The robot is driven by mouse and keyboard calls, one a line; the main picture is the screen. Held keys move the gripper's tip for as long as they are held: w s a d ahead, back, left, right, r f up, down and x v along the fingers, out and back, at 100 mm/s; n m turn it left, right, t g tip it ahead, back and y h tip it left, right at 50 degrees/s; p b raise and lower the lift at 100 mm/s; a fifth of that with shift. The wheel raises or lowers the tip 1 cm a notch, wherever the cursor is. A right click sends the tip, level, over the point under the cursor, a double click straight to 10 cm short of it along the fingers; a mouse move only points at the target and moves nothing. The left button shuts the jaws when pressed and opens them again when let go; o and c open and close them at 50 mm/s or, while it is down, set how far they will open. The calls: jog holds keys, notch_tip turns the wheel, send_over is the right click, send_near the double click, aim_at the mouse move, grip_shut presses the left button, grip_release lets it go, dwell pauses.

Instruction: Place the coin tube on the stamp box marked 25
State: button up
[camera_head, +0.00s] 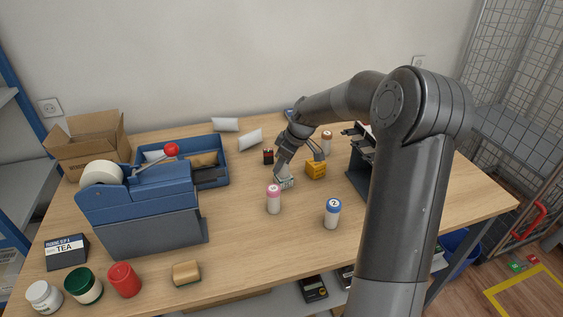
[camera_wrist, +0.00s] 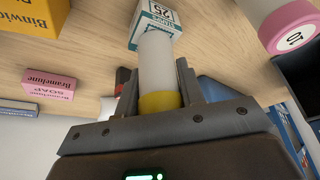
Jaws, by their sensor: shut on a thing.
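The coin tube, white with a yellow end, is between the fingers of my gripper (camera_wrist: 158,88). Its white body (camera_wrist: 155,62) points toward the stamp box marked 25 (camera_wrist: 156,14) in the wrist view. In the head view my gripper (camera_head: 283,160) points down, with the pale tube (camera_head: 285,170) just above or on the white and teal stamp box (camera_head: 286,183). The tube covers part of the box in the wrist view. I cannot tell whether the tube touches the box.
A pink-capped tube (camera_head: 274,199), a blue-capped tube (camera_head: 332,213) and a brown-capped tube (camera_head: 326,142) stand nearby. A yellow box (camera_head: 316,169) is close on the right. A blue tray (camera_head: 222,172) and tape dispenser (camera_head: 145,215) are left.

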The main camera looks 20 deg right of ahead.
jog(key=o, duration=1.1)
jog(key=shift+f, duration=0.1)
jog(key=v, duration=1.2)
jog(key=s+a+r+m+h, duration=0.2)
jog(key=s+a+r, duration=0.15)
jog(key=s, duration=0.45)
jog(key=s+a+r+m+h, duration=0.1)
jog(key=s+a+r+m, duration=0.15)
jog(key=s+a, duration=0.45)
jog(key=s+f+m+t, duration=0.2)
jog(key=s+m, duration=0.3)
jog(key=s, duration=1.3)
jog(key=shift+s+d+m+t, duration=0.25)
jog(key=shift+m+t, duration=0.1)
jog(key=shift+t, duration=0.05)
